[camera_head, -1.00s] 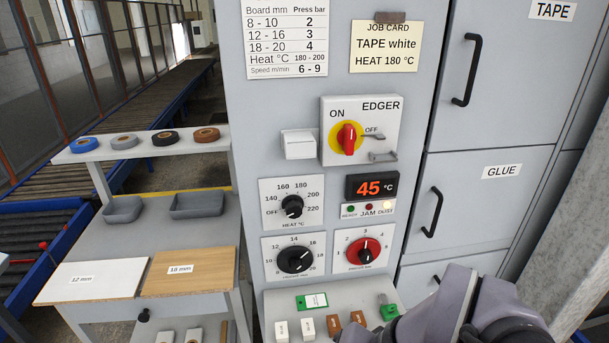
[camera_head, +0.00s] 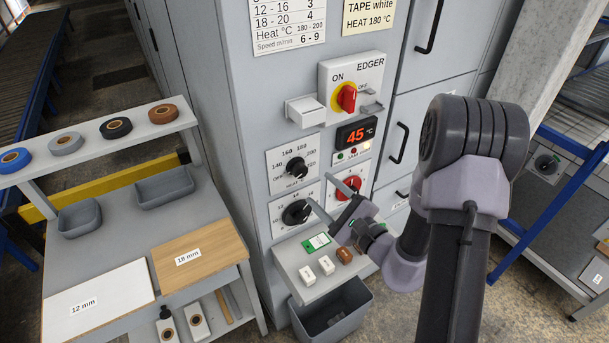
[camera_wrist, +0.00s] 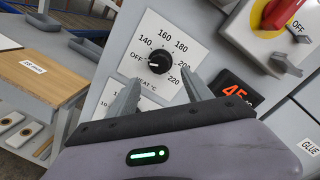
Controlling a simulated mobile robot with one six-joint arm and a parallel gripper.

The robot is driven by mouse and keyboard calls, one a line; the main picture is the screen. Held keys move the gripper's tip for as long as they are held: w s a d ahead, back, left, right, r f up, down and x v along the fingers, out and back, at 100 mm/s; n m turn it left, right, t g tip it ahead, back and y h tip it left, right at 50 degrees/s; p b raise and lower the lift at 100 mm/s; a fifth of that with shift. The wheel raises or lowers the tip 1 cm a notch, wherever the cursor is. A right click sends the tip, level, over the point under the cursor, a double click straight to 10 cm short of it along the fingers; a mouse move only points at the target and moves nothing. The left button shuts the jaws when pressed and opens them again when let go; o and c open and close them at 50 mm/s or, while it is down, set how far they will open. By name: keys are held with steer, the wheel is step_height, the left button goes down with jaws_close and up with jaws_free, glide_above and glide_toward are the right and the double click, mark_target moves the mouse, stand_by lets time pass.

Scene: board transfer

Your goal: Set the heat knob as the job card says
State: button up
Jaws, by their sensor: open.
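The black heat knob (camera_head: 296,168) sits on a white dial plate on the grey edger panel. It also shows in the wrist view (camera_wrist: 160,60), where its pale mark points left, towards OFF. The scale runs 140, 160, 180, 200, 220. The job card (camera_head: 368,17) reads TAPE white, HEAT 180 °C. The temperature display (camera_head: 356,134) shows 45 °C. My gripper (camera_head: 320,189) is open and empty in front of the panel, below and right of the knob in the head view. In the wrist view its fingers (camera_wrist: 163,78) point towards the dial, apart from the knob.
The red edger switch (camera_head: 347,97) and a white box (camera_head: 305,110) stick out above. A black knob (camera_head: 297,212) and a red knob (camera_head: 348,187) are below. A small shelf (camera_head: 292,259) with tags juts out under the panel, above a grey bin (camera_head: 328,318).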

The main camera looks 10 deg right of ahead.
mark_target(303, 173)
steer(key=x, duration=0.7)
steer(key=shift+w+a, duration=0.15)
steer(key=shift+w, duration=0.15)
steer(key=shift+c, duration=0.2)
jaws_close()
steer(key=shift+m, duration=0.3)
